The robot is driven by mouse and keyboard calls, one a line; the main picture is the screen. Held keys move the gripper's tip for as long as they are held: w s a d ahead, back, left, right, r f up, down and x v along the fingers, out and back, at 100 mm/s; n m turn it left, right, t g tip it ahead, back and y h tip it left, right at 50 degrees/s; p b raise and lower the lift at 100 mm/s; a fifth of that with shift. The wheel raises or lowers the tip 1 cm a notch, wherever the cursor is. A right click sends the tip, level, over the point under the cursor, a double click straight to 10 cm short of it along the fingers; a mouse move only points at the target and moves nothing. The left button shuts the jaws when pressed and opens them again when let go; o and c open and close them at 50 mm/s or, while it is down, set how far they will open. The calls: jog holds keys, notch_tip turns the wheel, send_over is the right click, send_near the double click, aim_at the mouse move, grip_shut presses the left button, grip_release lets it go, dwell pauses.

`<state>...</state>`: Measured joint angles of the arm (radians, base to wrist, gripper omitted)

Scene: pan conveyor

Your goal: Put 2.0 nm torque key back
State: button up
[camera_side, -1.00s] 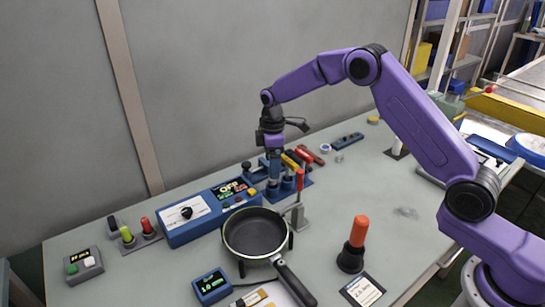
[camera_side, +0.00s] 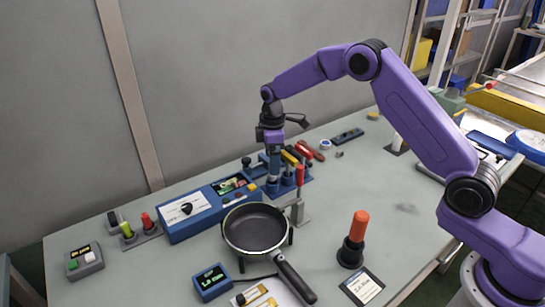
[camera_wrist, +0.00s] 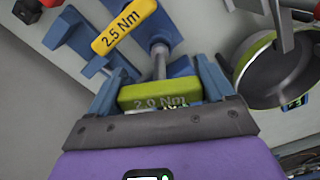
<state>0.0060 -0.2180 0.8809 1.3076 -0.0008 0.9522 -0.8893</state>
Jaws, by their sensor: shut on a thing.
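My gripper (camera_side: 272,158) is over the left part of the blue key rack (camera_side: 300,180) in the side view. In the wrist view, my gripper (camera_wrist: 160,86) is shut on the green handle of the 2.0 Nm torque key (camera_wrist: 150,97), one blue finger on each side. The key's grey shaft runs from the handle toward a blue socket of the rack (camera_wrist: 160,29). Shaft and socket line up in this view, but how deep the tip sits is unclear. The yellow 2.5 Nm key (camera_wrist: 122,27) stands in the rack beside it.
A pan (camera_side: 254,231) on a stand is in front of the rack. A red-handled tool (camera_side: 300,176) stands upright close to the rack. The blue control box (camera_side: 200,212) is to the left. An orange-handled tool (camera_side: 358,228) stands at right on otherwise fairly clear table.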

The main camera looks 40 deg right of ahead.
jog(key=shift+f, duration=2.25)
jog(key=o, duration=1)
jog(key=shift+r, duration=0.1)
notch_tip(320, 180, up, 16)
jog(key=s+a+r, duration=0.2)
jog(key=s+a, duration=0.1)
jog(key=s, duration=0.7)
jog(key=s+a+r, duration=0.2)
jog(key=s, duration=0.9)
jog(key=s+d+f, duration=0.1)
jog(key=s+d, duration=0.2)
jog(key=s, duration=0.4)
jog(key=s+d+f, duration=0.1)
jog(key=s+d, duration=0.2)
jog(key=s, duration=0.5)
jog(key=s+d+f, duration=0.2)
jog(key=s+d, duration=0.1)
jog(key=s, duration=0.4)
jog(key=shift+s+d, duration=0.3)
jog(key=shift+s, duration=0.05)
